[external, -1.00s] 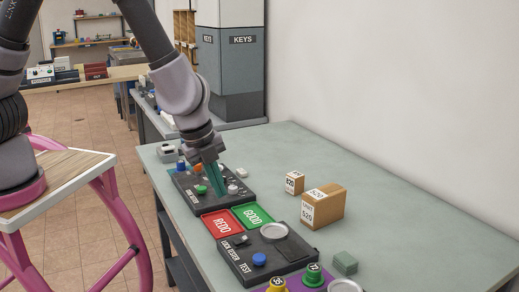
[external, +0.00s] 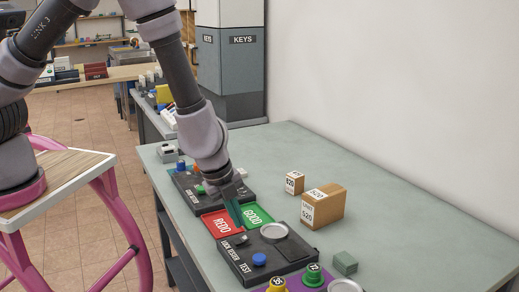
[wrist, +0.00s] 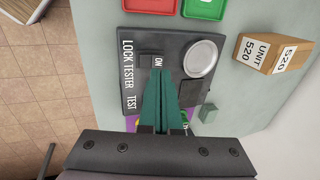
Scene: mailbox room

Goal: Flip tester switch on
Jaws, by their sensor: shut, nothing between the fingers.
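The lock tester (external: 236,262) is a dark panel on the grey-green table, with a blue button (external: 259,259) and a round silver disc (external: 273,230). The tester also shows in the wrist view (wrist: 132,88). Its small switch (wrist: 146,60) lies beside the ON label at the tester's upper part there. My gripper (wrist: 161,72) has its green fingers shut and empty, with tips close to the ON label. In the external view my gripper (external: 236,224) is over the trays just behind the tester. I cannot tell whether the tips touch anything. The fingers cover part of the panel.
The red REDO tray (external: 220,224) and green GOOD tray (external: 253,215) adjoin the tester's far side. Another dark panel (external: 183,192) stands behind them. A cardboard box (external: 325,206) and small green block (external: 345,263) sit to the right.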

